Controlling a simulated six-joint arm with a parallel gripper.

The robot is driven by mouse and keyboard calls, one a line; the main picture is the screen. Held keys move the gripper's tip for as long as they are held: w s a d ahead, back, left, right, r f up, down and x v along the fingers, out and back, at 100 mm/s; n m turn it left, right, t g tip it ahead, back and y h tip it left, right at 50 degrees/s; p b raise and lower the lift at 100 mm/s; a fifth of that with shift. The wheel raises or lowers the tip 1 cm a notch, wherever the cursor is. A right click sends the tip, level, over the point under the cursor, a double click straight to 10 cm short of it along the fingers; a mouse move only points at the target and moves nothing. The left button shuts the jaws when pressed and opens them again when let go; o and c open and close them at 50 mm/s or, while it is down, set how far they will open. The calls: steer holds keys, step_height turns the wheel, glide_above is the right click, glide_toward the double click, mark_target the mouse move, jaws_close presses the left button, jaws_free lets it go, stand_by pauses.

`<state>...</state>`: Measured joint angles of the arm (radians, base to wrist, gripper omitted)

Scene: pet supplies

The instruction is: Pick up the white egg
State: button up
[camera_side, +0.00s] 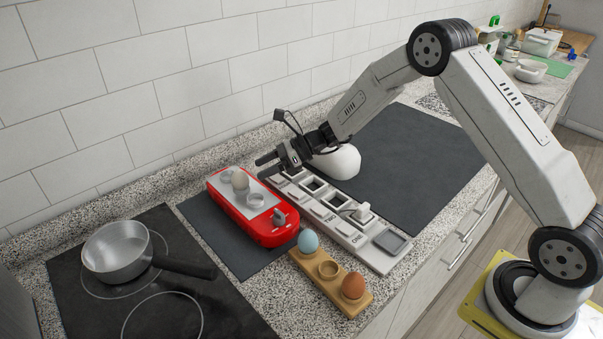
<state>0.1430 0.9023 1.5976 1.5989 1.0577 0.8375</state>
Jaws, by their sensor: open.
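A white egg (240,181) stands on the pale top plate of a red device (266,226), near its back end. My gripper (264,168) is above the back end of the light grey panel, to the right of the egg and a little higher in the picture. It is open, and I see nothing between its fingers. The gripper is apart from the egg in the picture; the exact distance is hard to tell.
A wooden holder (325,287) in front carries a blue egg (308,241) and a brown egg (353,286), with an empty cup between. A saucepan (117,251) sits on the black hob at left. The grey panel (349,236) and a white rounded object (341,163) stand right.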

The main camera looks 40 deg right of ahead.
mark_target(240, 178)
steer(key=shift+x, duration=0.8)
steer(key=shift+a, duration=0.1)
steer(key=shift+x, duration=2.5)
jaws_close()
